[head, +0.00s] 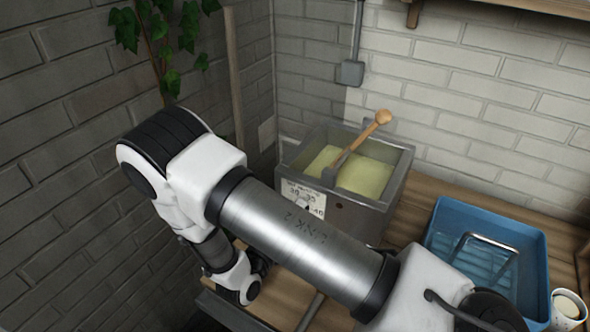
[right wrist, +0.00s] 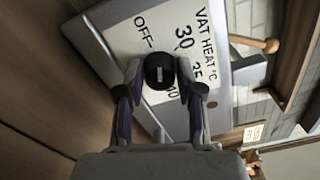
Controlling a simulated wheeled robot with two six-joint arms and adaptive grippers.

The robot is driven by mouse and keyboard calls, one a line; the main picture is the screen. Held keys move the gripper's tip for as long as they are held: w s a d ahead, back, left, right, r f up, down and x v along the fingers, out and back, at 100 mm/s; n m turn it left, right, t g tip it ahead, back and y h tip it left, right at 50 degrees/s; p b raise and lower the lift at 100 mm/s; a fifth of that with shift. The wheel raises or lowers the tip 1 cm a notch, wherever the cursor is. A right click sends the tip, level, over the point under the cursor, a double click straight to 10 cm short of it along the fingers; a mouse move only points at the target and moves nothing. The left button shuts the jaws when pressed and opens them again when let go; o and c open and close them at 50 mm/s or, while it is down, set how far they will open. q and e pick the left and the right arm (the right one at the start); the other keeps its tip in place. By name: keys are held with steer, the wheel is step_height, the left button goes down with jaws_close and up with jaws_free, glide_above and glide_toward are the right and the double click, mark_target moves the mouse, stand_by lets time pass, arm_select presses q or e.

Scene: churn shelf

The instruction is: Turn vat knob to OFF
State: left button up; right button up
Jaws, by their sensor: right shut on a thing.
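The vat (head: 368,214) is a grey metal box holding pale yellow contents, with a white dial plate (head: 300,190) on its front. In the right wrist view the plate (right wrist: 128,32) reads VAT HEAT °C, with OFF, 30, 35 and 40. The round black vat knob (right wrist: 160,68) sits between the fingers of my right gripper (right wrist: 160,80), which is shut on it. A small light mark shows on the knob; I cannot tell which label it points to. In the head view my right arm crosses in front of the vat. My left gripper is not in view.
A wooden-handled paddle (head: 370,130) leans in the vat. A blue tray (head: 437,240) with a metal frame (head: 490,240) stands to the right, with a white cup (head: 568,306) beyond it. Brick walls close off the left and back. A grey wall box (head: 351,73) hangs above.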

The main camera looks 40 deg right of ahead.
steer(key=shift+w+n, duration=0.1)
steer(key=shift+n, duration=1.8)
steer(key=o, duration=1.1)
steer(key=shift+o, duration=0.2)
